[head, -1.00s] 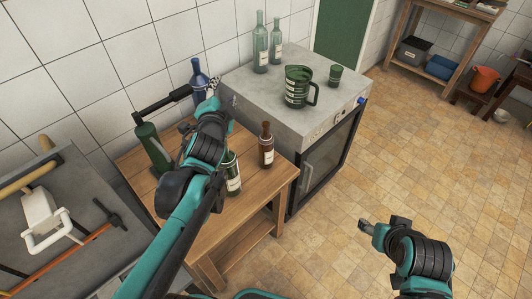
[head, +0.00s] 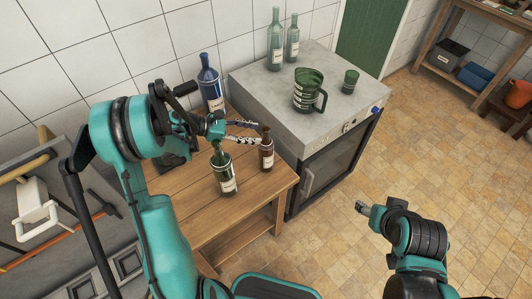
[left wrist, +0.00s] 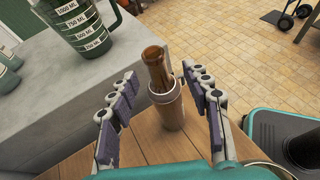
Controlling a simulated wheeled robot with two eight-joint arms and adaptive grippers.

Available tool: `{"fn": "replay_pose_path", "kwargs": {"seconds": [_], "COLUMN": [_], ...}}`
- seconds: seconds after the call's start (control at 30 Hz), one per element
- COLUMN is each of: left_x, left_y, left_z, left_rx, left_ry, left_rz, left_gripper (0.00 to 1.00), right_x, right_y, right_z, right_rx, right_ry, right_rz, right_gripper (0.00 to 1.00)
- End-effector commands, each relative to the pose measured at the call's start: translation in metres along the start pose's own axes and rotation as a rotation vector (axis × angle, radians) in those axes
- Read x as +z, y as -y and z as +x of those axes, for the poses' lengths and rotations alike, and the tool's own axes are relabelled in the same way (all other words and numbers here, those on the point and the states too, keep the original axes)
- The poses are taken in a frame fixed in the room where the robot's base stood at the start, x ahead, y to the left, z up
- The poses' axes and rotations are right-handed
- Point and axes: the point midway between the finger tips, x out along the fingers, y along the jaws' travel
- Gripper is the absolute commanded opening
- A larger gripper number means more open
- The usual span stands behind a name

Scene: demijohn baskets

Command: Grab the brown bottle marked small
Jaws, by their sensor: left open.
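The brown bottle (head: 266,152) stands upright on the wooden table, near its right edge beside the grey counter. Its label is too small to read. My left gripper (head: 258,133) is open and reaches toward it from the left. In the left wrist view the bottle (left wrist: 164,92) stands ahead and between the two spread fingers (left wrist: 163,108), and I see no finger touching it. My right gripper (head: 362,208) hangs over the floor at the lower right, apart from the table; its jaw opening is too small to judge.
A green bottle (head: 224,172) stands just left of the brown one, close to my left gripper. A blue bottle (head: 210,84) is at the table's back. The counter (head: 262,94) holds a green measuring jug (head: 307,92), a green cup (head: 350,81) and two pale bottles.

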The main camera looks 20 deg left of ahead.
Motion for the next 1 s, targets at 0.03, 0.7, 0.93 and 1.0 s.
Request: {"fn": "replay_pose_path", "kwargs": {"seconds": [0.03,0.7,0.93,1.0], "left_x": [-0.001,-0.004,-0.004,-0.004], "left_y": [0.001,-0.005,-0.005,-0.005], "left_z": [0.007,0.059,0.059,0.059], "left_rx": [-0.003,0.002,0.002,0.002], "left_ry": [0.001,0.003,0.003,0.003], "left_rz": [0.001,-0.002,-0.002,-0.002], "left_gripper": [0.49,0.41,0.0,0.0], "right_x": [0.002,0.011,0.012,0.012], "right_y": [0.0,0.0,0.0,0.0], "right_z": [0.002,0.016,0.016,0.016], "right_rx": [0.0,0.0,0.0,0.0], "right_ry": [0.0,0.0,0.0,0.0], "right_rz": [0.0,0.0,0.0,0.0], "right_gripper": [0.56,0.56,0.56,0.56]}}
